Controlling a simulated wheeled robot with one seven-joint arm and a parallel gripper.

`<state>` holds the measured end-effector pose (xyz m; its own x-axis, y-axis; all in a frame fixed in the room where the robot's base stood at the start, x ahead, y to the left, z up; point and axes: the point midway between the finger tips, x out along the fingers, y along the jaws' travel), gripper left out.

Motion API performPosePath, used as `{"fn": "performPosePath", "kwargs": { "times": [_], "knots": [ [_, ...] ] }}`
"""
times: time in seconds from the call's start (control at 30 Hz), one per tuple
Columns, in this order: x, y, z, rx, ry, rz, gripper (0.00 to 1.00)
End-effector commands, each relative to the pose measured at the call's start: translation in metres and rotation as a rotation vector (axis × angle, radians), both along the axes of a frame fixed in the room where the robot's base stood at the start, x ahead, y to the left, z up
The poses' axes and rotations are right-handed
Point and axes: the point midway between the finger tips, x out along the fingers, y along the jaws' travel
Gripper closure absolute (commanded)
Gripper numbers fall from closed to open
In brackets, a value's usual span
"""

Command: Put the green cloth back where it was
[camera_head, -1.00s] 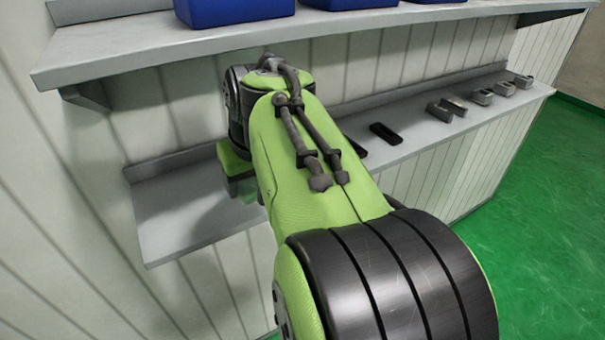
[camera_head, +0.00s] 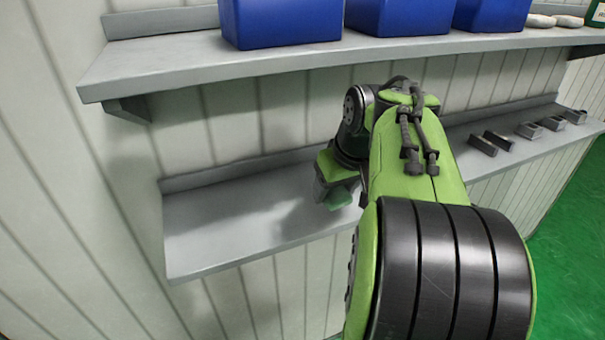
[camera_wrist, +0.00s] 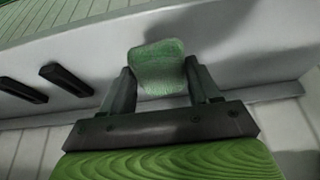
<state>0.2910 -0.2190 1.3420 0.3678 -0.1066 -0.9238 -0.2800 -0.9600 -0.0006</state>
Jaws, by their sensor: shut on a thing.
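The green cloth (camera_wrist: 158,66) is between the two fingers of my gripper (camera_wrist: 160,92) in the wrist view. My gripper is shut on it. In the head view the cloth (camera_head: 338,198) shows as a small green patch below my gripper (camera_head: 332,192), at the lower grey shelf (camera_head: 225,225). I cannot tell whether the cloth touches the shelf. My arm hides the middle part of the shelf in the head view.
Several blue bins (camera_head: 282,22) stand on the upper shelf (camera_head: 185,75) above my arm. Several small grey blocks (camera_head: 529,130) stand on the lower shelf to the right. Dark bars (camera_wrist: 66,80) lie near the cloth in the wrist view. The lower shelf's left part is bare.

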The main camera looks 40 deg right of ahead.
Motion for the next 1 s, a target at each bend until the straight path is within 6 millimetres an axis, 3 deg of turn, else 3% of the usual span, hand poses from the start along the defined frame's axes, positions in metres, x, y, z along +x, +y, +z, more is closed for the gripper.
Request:
{"fn": "performPosePath", "kwargs": {
  "times": [0.03, 0.23, 0.4, 0.8, 0.83, 0.97, 1.0],
  "knots": [
    [0.012, -0.003, 0.003, 0.002, 0.002, 0.003, 0.63],
    [0.041, -0.012, 0.002, 0.002, 0.001, 0.002, 0.63],
    [0.04, -0.011, -0.032, 0.002, 0.001, -0.001, 0.63],
    [0.04, -0.011, -0.04, -0.001, 0.0, -0.001, 0.63],
    [0.04, -0.011, -0.039, -0.001, 0.0, -0.001, 0.34],
    [0.039, -0.011, -0.039, 0.001, 0.001, -0.002, 0.15],
    [0.039, -0.011, -0.039, 0.001, 0.001, -0.002, 0.14]
  ]
}}
